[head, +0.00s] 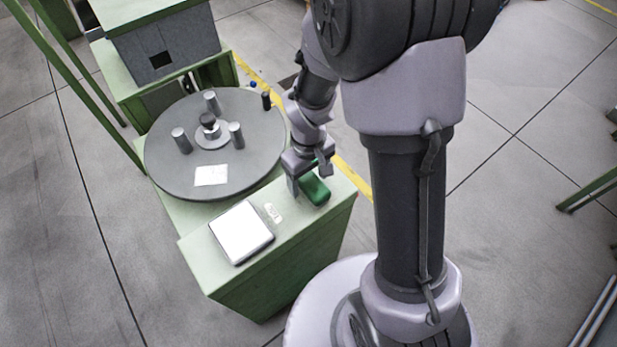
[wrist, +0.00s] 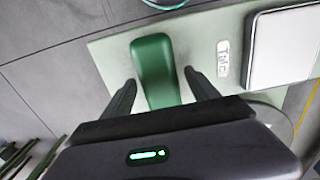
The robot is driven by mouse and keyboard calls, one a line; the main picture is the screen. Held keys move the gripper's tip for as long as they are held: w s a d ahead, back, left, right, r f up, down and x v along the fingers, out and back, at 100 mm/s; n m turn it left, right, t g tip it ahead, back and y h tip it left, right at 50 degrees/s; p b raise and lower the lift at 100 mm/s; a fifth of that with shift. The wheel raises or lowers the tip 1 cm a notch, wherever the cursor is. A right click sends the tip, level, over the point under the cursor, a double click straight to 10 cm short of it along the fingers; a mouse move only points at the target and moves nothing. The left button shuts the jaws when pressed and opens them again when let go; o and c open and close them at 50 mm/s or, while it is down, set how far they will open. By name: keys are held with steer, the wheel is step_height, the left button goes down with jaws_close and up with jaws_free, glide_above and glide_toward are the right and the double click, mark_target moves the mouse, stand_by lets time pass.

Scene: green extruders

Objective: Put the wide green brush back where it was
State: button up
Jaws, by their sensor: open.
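The wide green brush (head: 314,190) lies on the light green bench top (head: 306,223) near its right edge in the head view. In the wrist view the brush (wrist: 153,62) lies lengthwise, its near end between my two fingers. My gripper (head: 307,190) is just above the bench at the brush, pointing down. In the wrist view my gripper (wrist: 159,88) is open, one finger on each side of the brush, with a gap visible on both sides. The brush's near end is partly hidden by the gripper body.
A white-topped flat device (head: 241,232) lies on the bench left of the brush, with a small whitish item (head: 273,212) between them. A grey round turntable (head: 255,160) with several metal cylinders stands behind. Open floor lies to the right.

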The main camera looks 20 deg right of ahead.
step_height(320, 180, up, 12)
steer(key=r+p, duration=0.1)
steer(key=p, duration=0.4)
step_height(320, 180, up, 10)
steer(key=m+t, duration=0.3)
steer(key=m, duration=0.1)
glide_above(309, 179)
steer(key=s+a, duration=0.2)
steer(key=s, duration=0.2)
steer(key=s+a+r+m+t+y, duration=0.2)
steer(key=s+r+m, duration=0.2)
steer(key=s+r, duration=0.2)
steer(key=s, duration=0.2)
steer(key=shift+s+r+t, duration=0.3)
steer(key=shift+r+t, duration=0.05)
steer(key=shift+t, duration=0.05)
steer(key=shift+f, duration=0.1)
step_height(309, 179, down, 4)
steer(key=b, duration=0.4)
steer(key=shift+f, duration=0.15)
